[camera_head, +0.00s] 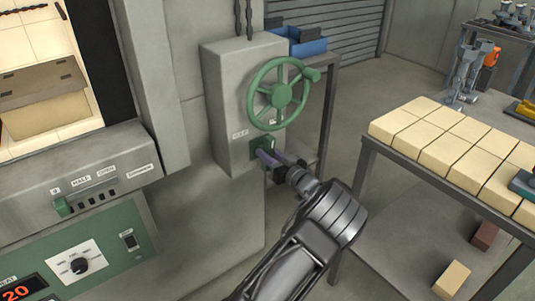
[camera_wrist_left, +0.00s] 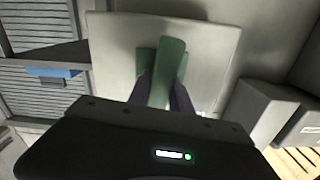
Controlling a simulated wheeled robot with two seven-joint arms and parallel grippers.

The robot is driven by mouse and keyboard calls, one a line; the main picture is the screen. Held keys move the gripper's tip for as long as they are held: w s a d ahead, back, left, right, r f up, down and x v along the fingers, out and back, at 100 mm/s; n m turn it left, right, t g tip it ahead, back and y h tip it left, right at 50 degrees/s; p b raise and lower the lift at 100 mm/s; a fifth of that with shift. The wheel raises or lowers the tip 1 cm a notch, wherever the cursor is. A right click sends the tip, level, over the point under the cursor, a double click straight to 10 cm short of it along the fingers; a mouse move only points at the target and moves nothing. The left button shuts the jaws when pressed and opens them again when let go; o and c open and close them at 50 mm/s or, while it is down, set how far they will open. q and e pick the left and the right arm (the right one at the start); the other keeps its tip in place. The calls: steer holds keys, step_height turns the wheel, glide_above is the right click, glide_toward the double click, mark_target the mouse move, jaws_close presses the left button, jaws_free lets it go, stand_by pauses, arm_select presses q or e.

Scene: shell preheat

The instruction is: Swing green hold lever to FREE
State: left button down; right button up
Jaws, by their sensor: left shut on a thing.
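The green hold lever (camera_head: 263,144) is on the front of a grey box (camera_head: 225,105), below a green handwheel (camera_head: 280,95). A small plate reading HOLD (camera_head: 240,134) sits to its left; I cannot read a FREE mark. My left gripper (camera_head: 268,158) reaches up from below and is shut on the lever, hiding most of it. In the left wrist view the green lever (camera_wrist_left: 169,66) stands between the two dark fingers of my left gripper (camera_wrist_left: 163,95). My right gripper is not in view.
The handwheel's knob (camera_head: 312,75) juts out above my gripper. A table with pale bricks (camera_head: 420,125) stands to the right. At the left are an open brick-lined furnace (camera_head: 45,95) and a green control panel (camera_head: 85,262). Blue bins (camera_head: 305,46) stand behind the box.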

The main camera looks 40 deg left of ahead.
arm_select(q)
steer(key=shift+r+m+p, duration=0.15)
steer(key=shift+m+p, duration=0.3)
steer(key=shift+m, duration=1.85)
steer(key=c, duration=1.2)
jaws_free()
steer(key=shift+o, duration=0.2)
steer(key=v, duration=0.8)
